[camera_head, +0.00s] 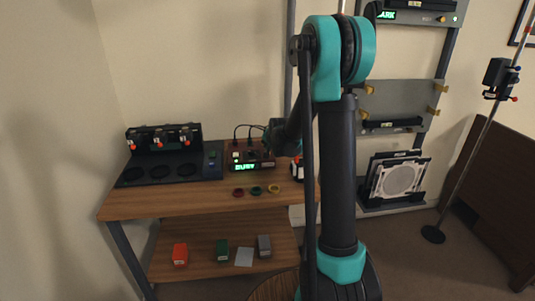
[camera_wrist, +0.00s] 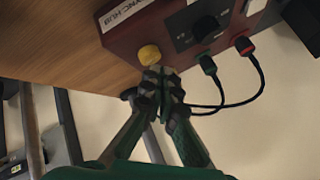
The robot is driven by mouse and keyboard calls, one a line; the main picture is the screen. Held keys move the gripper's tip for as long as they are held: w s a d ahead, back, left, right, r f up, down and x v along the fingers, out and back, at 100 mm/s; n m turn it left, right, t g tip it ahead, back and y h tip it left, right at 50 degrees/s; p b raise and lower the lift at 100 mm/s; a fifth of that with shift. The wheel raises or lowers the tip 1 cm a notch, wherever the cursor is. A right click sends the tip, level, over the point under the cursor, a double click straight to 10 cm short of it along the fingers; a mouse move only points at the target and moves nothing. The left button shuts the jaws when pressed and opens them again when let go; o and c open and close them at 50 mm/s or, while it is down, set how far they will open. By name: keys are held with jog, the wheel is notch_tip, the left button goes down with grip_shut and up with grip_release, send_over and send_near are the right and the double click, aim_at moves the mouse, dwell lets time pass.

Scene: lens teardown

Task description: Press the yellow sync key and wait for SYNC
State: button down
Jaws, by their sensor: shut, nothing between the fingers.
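The sync hub (camera_head: 237,158) is a dark red box on the wooden table, with a lit green display (camera_head: 245,167) that seems to read BUSY. In the wrist view the hub (camera_wrist: 128,45) appears tilted, with a white SYNC HUB label and the round yellow sync key (camera_wrist: 150,55) on its face. My gripper (camera_wrist: 161,76) is shut and empty, its fingertips right beside the key. I cannot tell whether they touch or press it. In the head view my gripper is over the hub's right side, mostly hidden by my arm.
A black station (camera_head: 172,165) with round pads stands left of the hub. Red, green and yellow rings (camera_head: 256,190) lie in front of it. Cables with green (camera_wrist: 208,65) and red (camera_wrist: 243,45) plugs run from the hub close to my gripper. Small blocks lie on the lower shelf (camera_head: 205,247).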

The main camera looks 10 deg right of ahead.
jog(key=shift+r, duration=0.3)
jog(key=shift+r, duration=2.55)
jog(key=shift+s, duration=0.15)
jog(key=s+d+f+n+g, duration=0.1)
jog(key=s+f+n, duration=0.1)
jog(key=s, duration=1.1)
jog(key=s+d+f+n+g, duration=0.1)
jog(key=s+f, duration=0.4)
jog(key=s, duration=0.9)
jog(key=s+d+f+n+g+h, duration=0.1)
jog(key=s+d+f+n+g, duration=0.1)
jog(key=s, duration=1.1)
jog(key=f+n+g, duration=0.1)
jog(key=n, duration=0.1)
jog(key=shift+s+f+n, duration=0.3)
jog(key=shift+n, duration=0.1)
